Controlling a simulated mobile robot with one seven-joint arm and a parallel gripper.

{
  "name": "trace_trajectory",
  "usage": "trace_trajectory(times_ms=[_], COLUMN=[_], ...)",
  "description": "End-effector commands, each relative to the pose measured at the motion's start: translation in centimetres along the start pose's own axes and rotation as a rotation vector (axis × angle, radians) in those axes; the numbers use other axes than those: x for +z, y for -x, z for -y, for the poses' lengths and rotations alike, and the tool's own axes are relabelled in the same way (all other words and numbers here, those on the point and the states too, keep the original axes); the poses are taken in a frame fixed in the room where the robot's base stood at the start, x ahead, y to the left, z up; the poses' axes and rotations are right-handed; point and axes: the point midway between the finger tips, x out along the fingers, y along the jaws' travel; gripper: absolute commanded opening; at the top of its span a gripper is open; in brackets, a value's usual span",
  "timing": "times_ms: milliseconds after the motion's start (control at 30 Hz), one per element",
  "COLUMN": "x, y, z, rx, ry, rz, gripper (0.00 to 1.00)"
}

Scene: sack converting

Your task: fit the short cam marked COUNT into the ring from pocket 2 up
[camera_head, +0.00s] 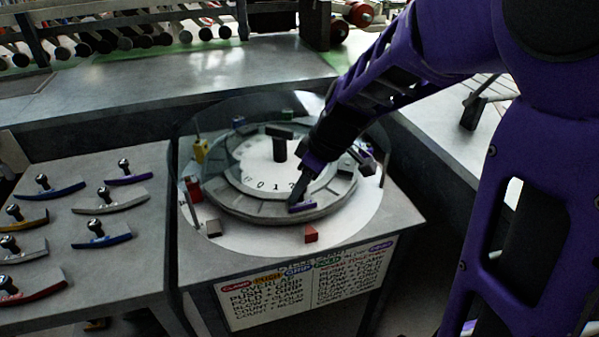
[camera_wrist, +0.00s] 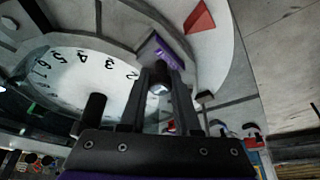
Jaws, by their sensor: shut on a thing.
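A short purple cam (camera_head: 303,207) is at the front of the grey segmented ring (camera_head: 250,209), outward of the numeral 2 on the white dial (camera_head: 262,186). It also shows in the wrist view (camera_wrist: 169,53), lying along the ring. My gripper (camera_head: 297,198) points down at it from above. In the wrist view my gripper (camera_wrist: 160,78) is shut on the cam's round knob (camera_wrist: 158,88). Whether the cam is fully seated or just above its pocket I cannot tell. Its marking is not readable.
A red wedge (camera_head: 311,234) stands on the rim in front of the ring; other coloured blocks stand around it. A dark post (camera_head: 280,147) rises from the dial. The left table (camera_head: 75,262) holds several knobbed cams, including a longer purple one (camera_head: 128,179).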

Motion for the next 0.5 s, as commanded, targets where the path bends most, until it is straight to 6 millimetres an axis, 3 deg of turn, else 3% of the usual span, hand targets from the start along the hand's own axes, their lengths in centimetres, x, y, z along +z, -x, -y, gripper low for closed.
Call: trace_trajectory(times_ms=[33, 200, 500], x=[0.01, 0.00, 0.00], y=[-0.03, -0.02, 0.09], z=[0.00, -0.01, -0.01], rx=[0.000, 0.000, 0.000], ry=[0.000, 0.000, 0.001], rz=[0.000, 0.000, 0.000], gripper=[0.34, 0.65, 0.66])
